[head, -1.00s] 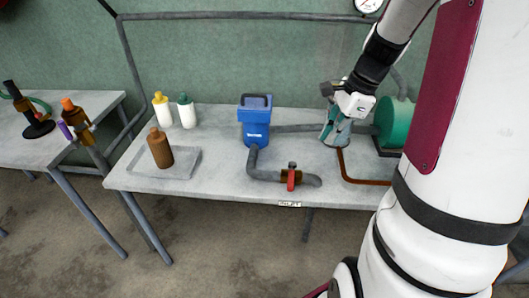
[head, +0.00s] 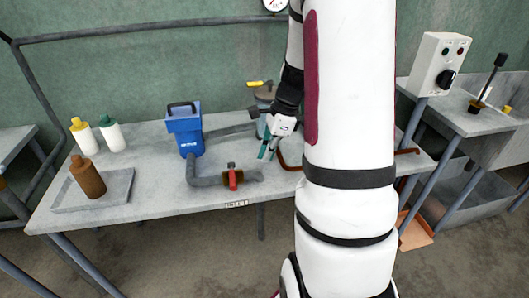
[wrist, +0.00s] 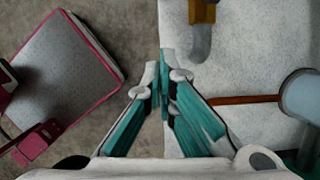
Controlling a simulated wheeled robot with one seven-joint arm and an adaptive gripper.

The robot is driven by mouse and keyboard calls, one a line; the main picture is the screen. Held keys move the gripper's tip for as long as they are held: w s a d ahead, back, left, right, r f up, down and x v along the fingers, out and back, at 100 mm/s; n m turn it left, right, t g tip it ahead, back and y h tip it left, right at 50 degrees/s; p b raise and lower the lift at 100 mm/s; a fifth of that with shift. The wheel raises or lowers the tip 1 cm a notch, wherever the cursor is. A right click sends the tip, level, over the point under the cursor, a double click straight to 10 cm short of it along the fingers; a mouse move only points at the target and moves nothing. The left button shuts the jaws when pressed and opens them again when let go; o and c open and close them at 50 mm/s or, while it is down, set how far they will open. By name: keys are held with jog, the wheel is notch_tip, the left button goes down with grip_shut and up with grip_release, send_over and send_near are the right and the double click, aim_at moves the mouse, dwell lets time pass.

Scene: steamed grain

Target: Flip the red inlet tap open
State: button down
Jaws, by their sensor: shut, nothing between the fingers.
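The red inlet tap handle (head: 233,180) sits on a brass valve body on the grey pipe (head: 205,182) near the front edge of the bench, above a small inlet label (head: 237,204). The handle hangs down across the pipe line, toward the bench front. My gripper (head: 265,154) is right of the tap, apart from it, its teal fingers pointing down. In the wrist view the fingers (wrist: 165,62) are together and empty, near the bench edge. The brass valve (wrist: 202,11) shows at the top of that view; the red handle is not visible there.
A blue unit (head: 187,130) stands behind the pipe. A control box (head: 440,62) stands at right. The bench front around the label is clear.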

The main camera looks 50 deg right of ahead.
aim_at(233, 177)
jog(key=w+a+f+b, duration=0.1)
jog(key=w+a+f, duration=0.2)
jog(key=f, duration=0.4)
jog(key=shift+w+a, duration=0.3)
jog(key=shift+a, duration=0.55)
jog(key=shift+f, duration=0.1)
